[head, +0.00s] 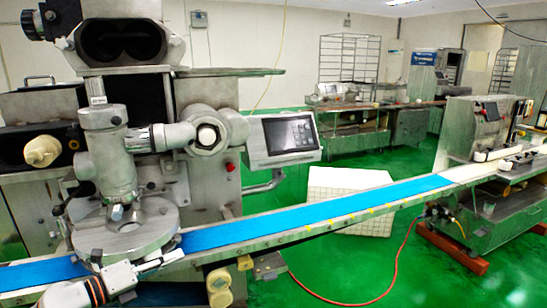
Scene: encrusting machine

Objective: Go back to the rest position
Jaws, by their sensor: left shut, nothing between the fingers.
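My left gripper (176,258) reaches in from the bottom left, a white wrist with an orange band behind it. Its fingers are shut with nothing between them. They are just in front of the round metal plate (150,225) of the encrusting machine (115,165), over the near edge of the conveyor. I cannot tell whether they touch it. My right gripper is not in view.
A blue conveyor belt (300,213) runs from the lower left to a second machine (478,130) at right. A control screen (288,133) juts from the encrusting machine. A white crate (347,185) stands behind the belt. A red hose (392,275) lies on open green floor.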

